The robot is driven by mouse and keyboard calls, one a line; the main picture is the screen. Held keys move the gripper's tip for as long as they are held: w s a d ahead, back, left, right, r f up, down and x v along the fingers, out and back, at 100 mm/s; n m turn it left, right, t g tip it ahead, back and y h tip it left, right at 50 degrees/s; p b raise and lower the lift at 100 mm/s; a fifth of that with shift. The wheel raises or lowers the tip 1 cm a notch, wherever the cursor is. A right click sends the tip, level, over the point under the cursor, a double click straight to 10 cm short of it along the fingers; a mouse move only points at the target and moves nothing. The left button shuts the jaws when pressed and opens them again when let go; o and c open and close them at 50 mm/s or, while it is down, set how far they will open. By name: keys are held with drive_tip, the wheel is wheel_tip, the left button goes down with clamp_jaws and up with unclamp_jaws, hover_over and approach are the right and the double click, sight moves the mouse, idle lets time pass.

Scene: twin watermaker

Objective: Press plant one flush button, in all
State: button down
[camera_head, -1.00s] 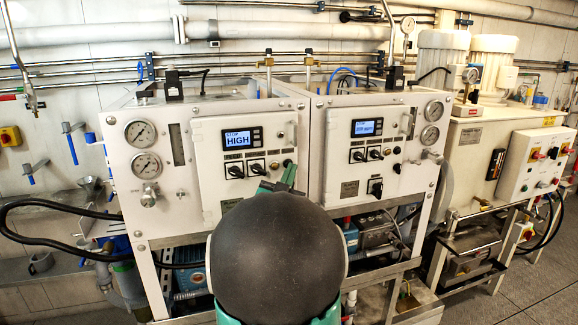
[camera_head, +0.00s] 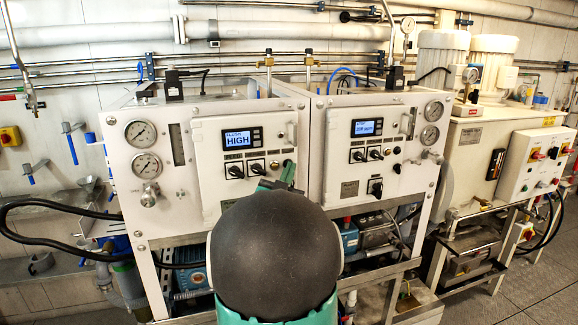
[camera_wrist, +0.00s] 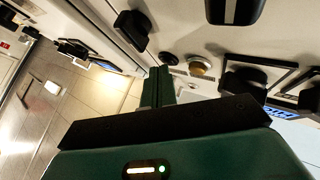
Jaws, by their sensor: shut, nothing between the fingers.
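The left plant panel (camera_head: 210,185) carries a display (camera_head: 238,138) reading HIGH, with a smaller line above that looks like FLUSH. Below it are two dark rotary switches (camera_head: 236,171) and a small pale, brass-coloured button (camera_head: 288,163) at their right. In the wrist view that round button (camera_wrist: 201,68) shows beside a small black round part (camera_wrist: 168,58). My gripper (camera_wrist: 158,72) is shut and empty, its green fingertips close to these two. It also shows in the head view (camera_head: 289,176), just under the button. I cannot tell whether it touches anything, and the button's label is not readable.
A second panel (camera_head: 340,180) with its own display (camera_head: 367,127) stands at the right. A handle (camera_head: 291,131) sticks out above the button. Gauges (camera_head: 146,165) are at the left. A black hose (camera_head: 50,242) loops at lower left.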

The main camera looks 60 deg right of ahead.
drive_tip(key=shift+s+a, duration=0.55)
drive_tip(key=shift+a, duration=0.05)
idle(0.3)
drive_tip(key=s+a, duration=0.3)
drive_tip(key=shift+s+a, duration=0.3)
idle(1.0)
